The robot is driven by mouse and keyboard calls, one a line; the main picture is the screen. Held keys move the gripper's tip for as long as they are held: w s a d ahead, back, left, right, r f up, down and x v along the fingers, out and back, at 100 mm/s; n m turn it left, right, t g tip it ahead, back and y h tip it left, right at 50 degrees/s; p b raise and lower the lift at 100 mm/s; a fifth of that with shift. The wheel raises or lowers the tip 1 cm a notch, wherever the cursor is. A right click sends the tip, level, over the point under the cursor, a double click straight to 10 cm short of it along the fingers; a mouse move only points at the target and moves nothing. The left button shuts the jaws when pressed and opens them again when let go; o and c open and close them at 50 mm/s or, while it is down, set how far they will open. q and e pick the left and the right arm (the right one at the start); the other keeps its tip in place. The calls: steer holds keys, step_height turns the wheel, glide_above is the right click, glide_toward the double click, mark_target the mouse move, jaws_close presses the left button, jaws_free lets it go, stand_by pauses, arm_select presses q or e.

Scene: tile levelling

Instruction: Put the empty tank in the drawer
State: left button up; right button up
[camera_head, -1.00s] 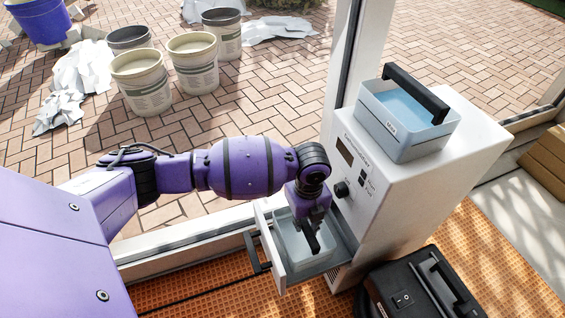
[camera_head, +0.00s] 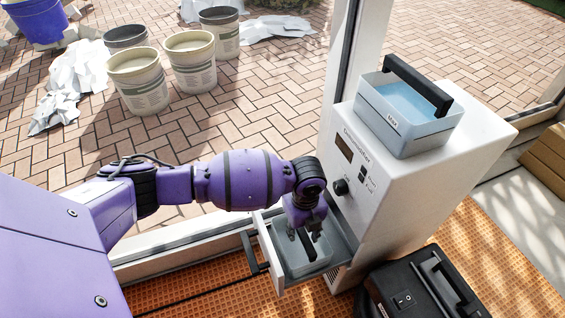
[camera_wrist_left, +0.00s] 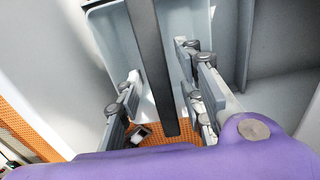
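The empty tank (camera_head: 287,257), pale blue-grey with a black bar handle (camera_head: 309,246), sits inside the pulled-out drawer (camera_head: 270,256) of the white dehumidifier (camera_head: 375,205). My left gripper (camera_head: 304,232) is just above the tank. In the left wrist view, the spread fingers of my left gripper (camera_wrist_left: 162,88) stand on both sides of the black handle (camera_wrist_left: 150,50), with gaps to it. The tank's pale wall (camera_wrist_left: 113,45) shows beside it. A second tank (camera_head: 400,125), holding blue water, stands on top of the dehumidifier. My right gripper is not in view.
A black case (camera_head: 415,290) stands on the orange mat (camera_head: 490,260), close to the dehumidifier's right side. A window frame (camera_head: 185,240) runs behind the drawer. Several buckets (camera_head: 190,62) stand outside on the paving. Cardboard (camera_head: 545,160) lies at the far right.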

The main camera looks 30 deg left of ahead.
arm_select(q)
steer(key=shift+w+r, duration=0.1)
steer(key=shift+w, duration=0.05)
step_height(320, 180, up, 12)
steer(key=p, duration=0.4)
steer(key=shift+r, duration=0.2)
